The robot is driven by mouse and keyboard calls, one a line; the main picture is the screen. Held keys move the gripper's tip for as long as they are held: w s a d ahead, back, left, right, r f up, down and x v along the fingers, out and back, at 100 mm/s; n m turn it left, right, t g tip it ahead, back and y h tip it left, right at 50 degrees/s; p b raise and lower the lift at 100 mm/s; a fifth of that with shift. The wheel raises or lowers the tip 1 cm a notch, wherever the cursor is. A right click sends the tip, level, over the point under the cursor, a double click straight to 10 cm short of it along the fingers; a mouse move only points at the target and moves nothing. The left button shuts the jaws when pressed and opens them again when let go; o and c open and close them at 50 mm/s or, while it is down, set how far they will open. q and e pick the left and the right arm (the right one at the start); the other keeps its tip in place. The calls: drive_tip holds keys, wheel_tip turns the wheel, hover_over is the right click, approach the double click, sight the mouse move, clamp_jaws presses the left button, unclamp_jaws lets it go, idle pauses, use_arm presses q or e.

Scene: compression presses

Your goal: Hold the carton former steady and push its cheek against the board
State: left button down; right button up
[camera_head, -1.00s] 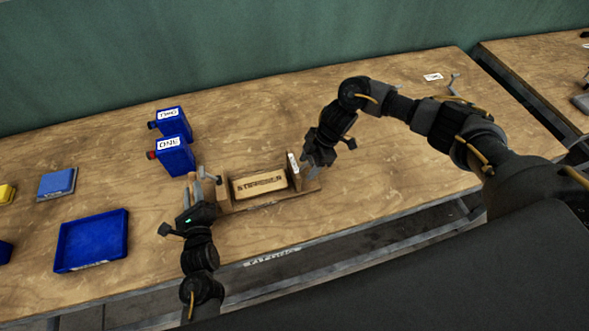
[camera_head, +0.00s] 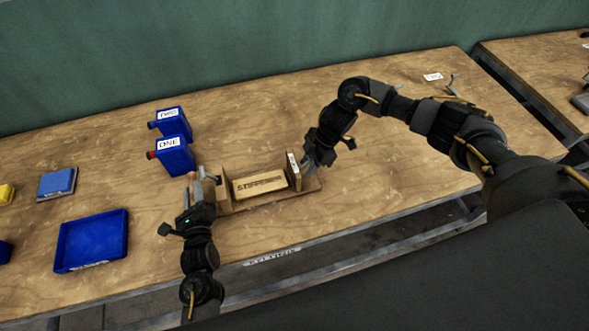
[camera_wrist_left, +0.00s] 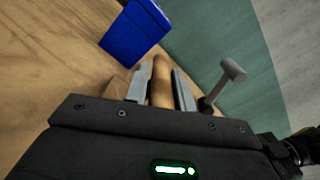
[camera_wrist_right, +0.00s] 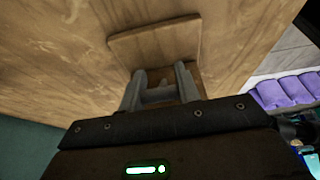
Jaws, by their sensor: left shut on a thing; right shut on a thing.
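The wooden carton former (camera_head: 240,206) lies along the front part of the table. A pale board (camera_head: 260,185) with dark lettering stands between its two ends. An upright cheek with a white label (camera_head: 293,168) is close to the board's right end; I cannot tell whether they touch. My left gripper (camera_head: 203,180) is shut on a rounded wooden post (camera_wrist_left: 162,80) at the former's left end. My right gripper (camera_head: 312,160) is at the right end, outside the cheek. In the right wrist view its fingers close on a grey bar (camera_wrist_right: 158,95) near a wooden panel (camera_wrist_right: 155,42).
Two blue containers (camera_head: 174,155) labelled ONE and TWO stand behind the former. A grey lever with a knob (camera_wrist_left: 232,70) rises beside my left gripper. The table right of the former is mostly clear.

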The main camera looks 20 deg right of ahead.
drive_tip(key=shift+a, duration=0.2)
use_arm(q)
drive_tip(key=shift+d, duration=0.1)
use_arm(e)
drive_tip(key=shift+a, duration=1.1)
use_arm(q)
drive_tip(key=shift+f, duration=0.1)
use_arm(e)
drive_tip(key=o, duration=1.2)
drive_tip(key=shift+c, duration=0.2)
drive_tip(key=v, duration=1.2)
drive_tip(key=shift+d, duration=0.1)
